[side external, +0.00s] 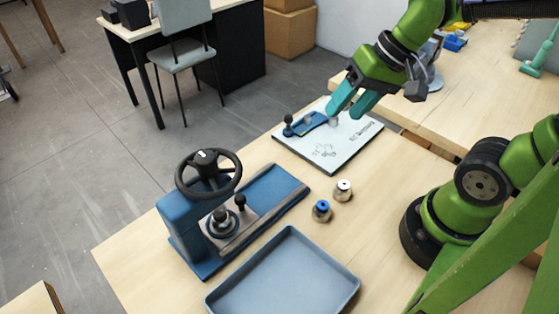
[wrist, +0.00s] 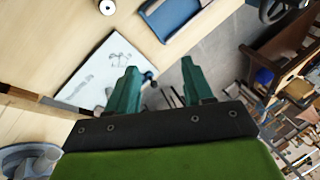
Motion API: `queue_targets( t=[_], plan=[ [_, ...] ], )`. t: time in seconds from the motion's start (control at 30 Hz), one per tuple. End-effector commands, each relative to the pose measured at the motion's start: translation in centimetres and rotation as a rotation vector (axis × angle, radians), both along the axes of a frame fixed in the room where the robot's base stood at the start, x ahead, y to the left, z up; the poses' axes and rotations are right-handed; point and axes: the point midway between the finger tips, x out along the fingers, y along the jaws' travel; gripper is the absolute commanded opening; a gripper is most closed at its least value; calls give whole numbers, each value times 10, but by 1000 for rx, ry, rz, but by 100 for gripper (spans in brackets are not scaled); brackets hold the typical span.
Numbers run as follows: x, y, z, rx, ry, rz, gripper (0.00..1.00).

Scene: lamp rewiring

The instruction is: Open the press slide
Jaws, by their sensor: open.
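The blue press (side external: 180,228) stands on the wooden table in the side view, with a black handwheel (side external: 208,174) on top. Its slide, a grey plate (side external: 232,224) with a small dark knob (side external: 240,202), sits partly under the press head. The blue bed runs clear to the right of it. In the wrist view, part of the blue bed (wrist: 172,22) and the handwheel (wrist: 274,8) show at the top edge; the slide knob is not discernible there. My gripper (side external: 347,112) is open and empty, above a white board, well apart from the press. Its two teal fingers (wrist: 158,70) show spread.
The white board (side external: 335,152) carries a blue piece (side external: 314,122) with a dark ball knob (side external: 288,119). Two small fittings, one blue-topped (side external: 321,211) and one white-topped (side external: 343,190), stand right of the press. A blue-grey tray (side external: 285,275) lies in front. Table between board and press is clear.

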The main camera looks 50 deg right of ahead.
Motion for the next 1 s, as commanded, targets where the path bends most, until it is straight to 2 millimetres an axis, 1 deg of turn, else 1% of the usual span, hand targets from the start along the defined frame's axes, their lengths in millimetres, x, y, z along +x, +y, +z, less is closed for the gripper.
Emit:
queue_targets(
  t=[0.03,0.2,0.47,0.6,0.8,0.9,1.0],
  plan=[
    [4,5,-13,46,97,-12,51],
    [13,26,-47,237,384,-58,51],
    [34,56,-90,585,772,-165,51],
    [51,68,-113,801,950,-244,51],
    [77,75,-147,1108,1139,-374,51],
    [86,75,-161,1221,1192,-427,51],
    [92,75,-169,1293,1220,-462,51]
  ],
)
